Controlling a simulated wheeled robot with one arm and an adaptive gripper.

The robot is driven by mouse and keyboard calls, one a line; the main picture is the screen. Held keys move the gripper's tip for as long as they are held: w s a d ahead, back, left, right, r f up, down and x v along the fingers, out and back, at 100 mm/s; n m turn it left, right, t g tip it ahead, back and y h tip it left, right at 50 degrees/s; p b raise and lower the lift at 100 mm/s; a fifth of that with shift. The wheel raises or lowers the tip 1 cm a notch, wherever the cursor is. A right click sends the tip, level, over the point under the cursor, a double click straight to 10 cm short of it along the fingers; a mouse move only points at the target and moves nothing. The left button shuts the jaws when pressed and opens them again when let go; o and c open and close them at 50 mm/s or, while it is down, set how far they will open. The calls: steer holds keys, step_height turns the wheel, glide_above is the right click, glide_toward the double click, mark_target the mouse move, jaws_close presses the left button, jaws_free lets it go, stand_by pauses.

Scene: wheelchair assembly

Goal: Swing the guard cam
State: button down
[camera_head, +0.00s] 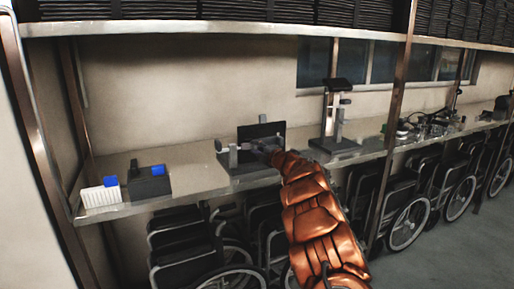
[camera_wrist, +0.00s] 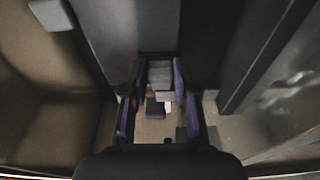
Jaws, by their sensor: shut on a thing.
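The fixture on the bench has a grey base (camera_head: 236,177), a dark upright panel (camera_head: 262,130) and a small grey post (camera_head: 232,156) at its left. My gripper (camera_head: 264,150) is at the front of this fixture, and my orange-sleeved arm hides part of the base. In the wrist view, my gripper (camera_wrist: 159,82) has its two fingers on either side of a small grey block (camera_wrist: 159,72), which looks like the guard cam. It is shut on this block. The cam's angle is hard to tell in the dim picture.
On the bench (camera_head: 190,165), a white rack (camera_head: 101,195) and a dark box with a blue part (camera_head: 150,182) stand at the left. A taller stand (camera_head: 335,115) is to the right. Wheelchairs (camera_head: 410,220) fill the space below, and a metal post (camera_head: 395,125) rises at the right.

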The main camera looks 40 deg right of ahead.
steer(key=shift+w+d+r+n+y+p, duration=0.25)
steer(key=shift+n+y+p, duration=0.5)
steer(key=shift+p, duration=0.9)
steer(key=shift+w+r+y+p, duration=0.2)
steer(key=shift+y+p, duration=0.4)
steer(key=shift+y, duration=0.05)
steer(key=shift+n, duration=0.25)
steer(key=shift+w+d+y+p, duration=0.1)
steer(key=shift+y+p, duration=0.4)
steer(key=shift+p, duration=0.25)
steer(key=shift+f+n, duration=0.2)
steer(key=shift+n, duration=0.1)
steer(key=shift+f+y, duration=0.1)
steer(key=shift+y, duration=0.2)
steer(key=c, duration=0.9)
jaws_free()
steer(key=shift+f, duration=0.1)
steer(key=shift+d, duration=0.1)
steer(key=shift+s, duration=0.2)
